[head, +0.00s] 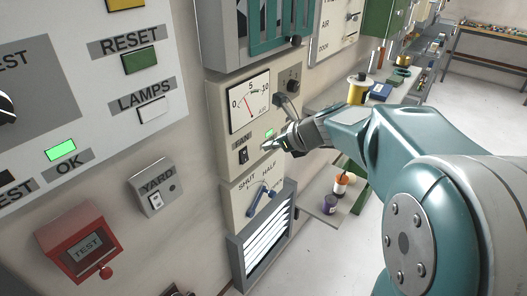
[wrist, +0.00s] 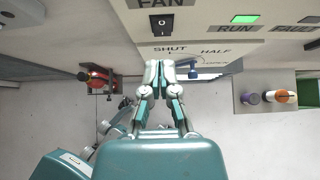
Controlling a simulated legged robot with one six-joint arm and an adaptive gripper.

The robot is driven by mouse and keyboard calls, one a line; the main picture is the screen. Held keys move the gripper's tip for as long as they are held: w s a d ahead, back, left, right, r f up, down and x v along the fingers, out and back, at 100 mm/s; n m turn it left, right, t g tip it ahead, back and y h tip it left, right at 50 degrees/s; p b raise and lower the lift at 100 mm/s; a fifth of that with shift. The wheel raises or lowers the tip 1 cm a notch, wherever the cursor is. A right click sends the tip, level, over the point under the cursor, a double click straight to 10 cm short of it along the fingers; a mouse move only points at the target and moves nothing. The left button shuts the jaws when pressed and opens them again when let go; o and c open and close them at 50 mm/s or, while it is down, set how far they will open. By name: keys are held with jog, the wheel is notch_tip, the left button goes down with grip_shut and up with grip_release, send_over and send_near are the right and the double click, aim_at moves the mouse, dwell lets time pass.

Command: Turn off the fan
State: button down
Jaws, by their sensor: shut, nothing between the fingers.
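The fan switch (head: 243,156) is a small black rocker under the FAN label on a beige panel. In the wrist view the switch (wrist: 161,24) shows a "0" mark; I cannot tell which side is pressed. A green lamp (wrist: 239,19) by the RUN label is lit; it also shows in the head view (head: 270,133). My gripper (head: 267,147) is shut and empty, just right of the switch in the head view. In the wrist view my gripper (wrist: 160,68) points at the panel, below the switch, and appears apart from it.
Above the switch is an air gauge (head: 250,101) with a knob (head: 292,86) beside it. Below is a blue SHUT/HALF lever (head: 258,198) over a louvred vent (head: 265,245). Open floor lies right.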

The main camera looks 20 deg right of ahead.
jog(key=shift+w+r+v, duration=0.1)
jog(key=shift+r+v, duration=0.05)
jog(key=shift+v, duration=0.65)
jog(key=shift+w+r+v, duration=0.1)
jog(key=shift+r+v, duration=0.05)
jog(key=shift+v, duration=0.65)
jog(key=shift+w+r+v, duration=0.1)
jog(key=shift+r+v, duration=0.05)
jog(key=shift+v, duration=0.7)
jog(key=shift+a, duration=0.35)
jog(key=s+a+f+n+g+h, duration=0.1)
jog(key=s+a+f+n+h, duration=0.1)
jog(key=s+n, duration=0.9)
jog(key=s+a+f+n+g+h, duration=0.1)
jog(key=s+a+f+n+h, duration=0.1)
jog(key=s+n, duration=0.9)
jog(key=f+n+h, duration=0.1)
jog(key=n+h, duration=0.1)
jog(key=n, duration=0.4)
jog(key=shift+s+a+f+n+g, duration=0.2)
jog(key=shift+s+n+g, duration=0.2)
